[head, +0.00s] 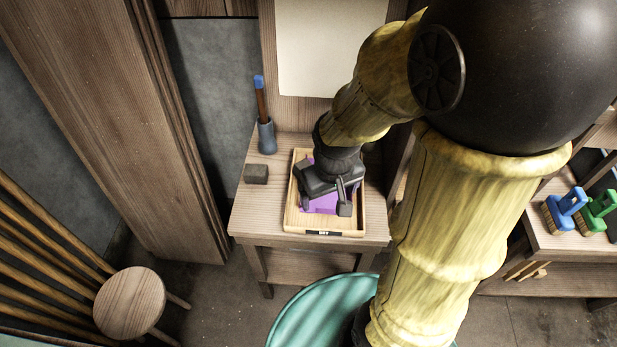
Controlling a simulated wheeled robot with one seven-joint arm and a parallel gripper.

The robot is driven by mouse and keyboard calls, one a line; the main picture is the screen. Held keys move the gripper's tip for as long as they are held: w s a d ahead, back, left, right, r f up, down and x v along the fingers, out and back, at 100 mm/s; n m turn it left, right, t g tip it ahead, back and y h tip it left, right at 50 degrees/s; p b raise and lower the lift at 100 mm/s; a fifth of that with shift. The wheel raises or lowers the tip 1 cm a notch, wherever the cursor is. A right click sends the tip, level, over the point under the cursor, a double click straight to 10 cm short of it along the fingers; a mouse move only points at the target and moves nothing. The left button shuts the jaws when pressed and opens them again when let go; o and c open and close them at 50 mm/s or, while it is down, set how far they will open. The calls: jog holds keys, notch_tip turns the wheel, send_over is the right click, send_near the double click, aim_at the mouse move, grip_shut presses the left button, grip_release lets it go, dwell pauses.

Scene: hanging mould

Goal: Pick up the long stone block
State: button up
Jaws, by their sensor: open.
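A dark grey-brown block (256,173) lies on the left side of the small wooden table, outside the tray. It is the only stone-like block I can see, and it looks short from this angle. My gripper (323,206) is to the right of it, pointing down over the wooden tray (294,222). Its jaws are open, with the fingers apart above a purple item (321,202) in the tray. My gripper and wrist hide much of that item and the tray's middle. Whether the fingers touch anything there, I cannot tell.
A grey cup (266,137) holding a blue-tipped brown stick stands behind the block. A pale sheet (331,45) hangs at the back. A round stool (130,302) is at lower left. Blue (567,208) and green (598,209) brushes sit on a right-hand shelf.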

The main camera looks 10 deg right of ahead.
aim_at(298, 166)
jog(key=shift+o, duration=0.8)
notch_tip(298, 166, down, 7)
jog(key=w+a+n+g+h+b, duration=0.2)
jog(key=n+h+b, duration=0.1)
jog(key=n, duration=0.3)
jog(key=shift+w+a+n, duration=0.4)
jog(key=w+a+f+n+h+b, duration=0.1)
jog(key=w+a+n+h, duration=0.1)
jog(key=n, duration=0.1)
jog(key=w+a+f+n+t+h+b, duration=0.1)
jog(key=w+f+n+h, duration=0.1)
jog(key=n, duration=0.1)
jog(key=w+a+f+n+t+h+b, duration=0.1)
jog(key=w+a+f+n+h+b, duration=0.1)
jog(key=w+n, duration=0.1)
jog(key=shift+a+h, duration=0.3)
jog(key=w+a+n+t+h+b, duration=0.1)
jog(key=w+a+n+t+h, duration=0.1)
jog(key=w+a+n+t, duration=0.1)
jog(key=shift+w+a+f+n+t, duration=0.2)
jog(key=shift+a+n+t, duration=0.4)
jog(key=shift+a, duration=0.65)
jog(key=x, duration=1.2)
jog(key=shift+w+d+r, duration=0.1)
jog(key=shift+w, duration=0.1)
